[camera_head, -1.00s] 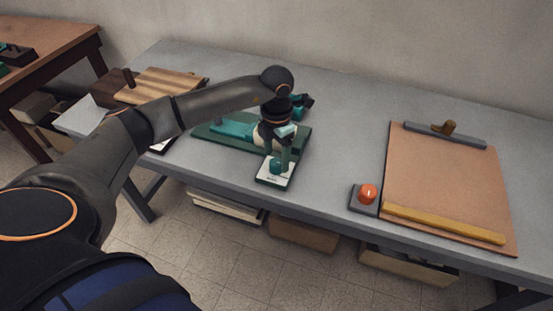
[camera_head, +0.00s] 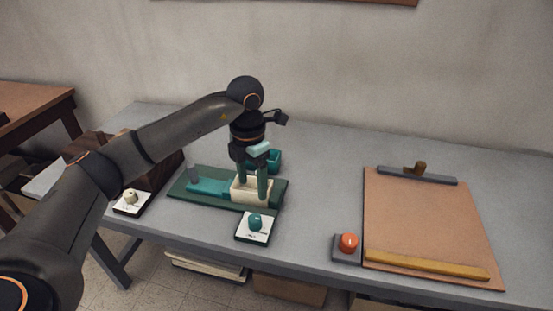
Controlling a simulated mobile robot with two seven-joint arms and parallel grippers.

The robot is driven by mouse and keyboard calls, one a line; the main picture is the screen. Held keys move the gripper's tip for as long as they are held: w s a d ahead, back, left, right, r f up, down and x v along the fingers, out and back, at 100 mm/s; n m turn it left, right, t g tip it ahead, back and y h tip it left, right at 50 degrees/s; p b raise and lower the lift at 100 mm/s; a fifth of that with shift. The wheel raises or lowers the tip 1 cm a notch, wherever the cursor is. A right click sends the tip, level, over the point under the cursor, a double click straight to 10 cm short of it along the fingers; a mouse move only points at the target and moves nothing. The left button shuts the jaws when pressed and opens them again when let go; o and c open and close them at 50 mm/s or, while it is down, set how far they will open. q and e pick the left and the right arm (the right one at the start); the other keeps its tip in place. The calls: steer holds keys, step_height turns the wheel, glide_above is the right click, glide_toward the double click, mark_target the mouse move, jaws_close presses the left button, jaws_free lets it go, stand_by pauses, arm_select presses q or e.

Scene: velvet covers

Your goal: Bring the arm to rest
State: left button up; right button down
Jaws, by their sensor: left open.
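My left arm comes in from the left and reaches over the grey table (camera_head: 318,180). My left gripper (camera_head: 252,188) points down with its teal fingers apart. In the picture it overlaps a cream block (camera_head: 238,193) on a dark green board (camera_head: 215,203); I cannot tell whether it touches the block. A white plate with a teal knob (camera_head: 255,222) lies just in front of the fingers, apart from them. My right gripper is out of view.
A teal open box (camera_head: 274,160) stands behind the gripper. A white plate with a cream knob (camera_head: 130,196) and a dark wooden block (camera_head: 165,170) are at left. An orange button (camera_head: 348,242) and a brown board with a yellow bar (camera_head: 425,215) are at right.

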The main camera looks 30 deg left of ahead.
arm_select(q)
steer(key=s+d+f+m+g+h+p, duration=0.1)
steer(key=s+d+f+h, duration=0.3)
steer(key=d, duration=0.6)
steer(key=s+d+r+g+h+p, duration=0.15)
steer(key=d+h, duration=0.35)
steer(key=d, duration=0.5)
steer(key=s+d+r+n+t+h+p, duration=0.1)
steer(key=d+r+n+t+h, duration=0.55)
steer(key=d+n+h, duration=0.3)
steer(key=w+a+f+n+t+y+p, duration=0.1)
steer(key=a+f+n+t+y, duration=0.4)
steer(key=n, duration=0.5)
steer(key=w+a+f+n+t+y+p, duration=0.1)
steer(key=a+f+n+t+y, duration=0.2)
steer(key=a+n+t+y, duration=0.35)
steer(key=s+a+f+n+g+y, duration=0.2)
steer(key=s+f+n+g, duration=0.1)
steer(key=s+f+n, duration=0.3)
steer(key=s+a+f+n+g+y+p, duration=0.1)
steer(key=s+a+f+n+g+y, duration=0.1)
steer(key=s+f+n, duration=0.4)
step_height(320, 180, down, 5)
steer(key=s+a+g, duration=0.1)
steer(key=s, duration=0.1)
steer(key=shift+s+a+n+y, duration=0.15)
steer(key=shift+s+n+y, duration=0.15)
steer(key=shift+s+n, duration=0.1)
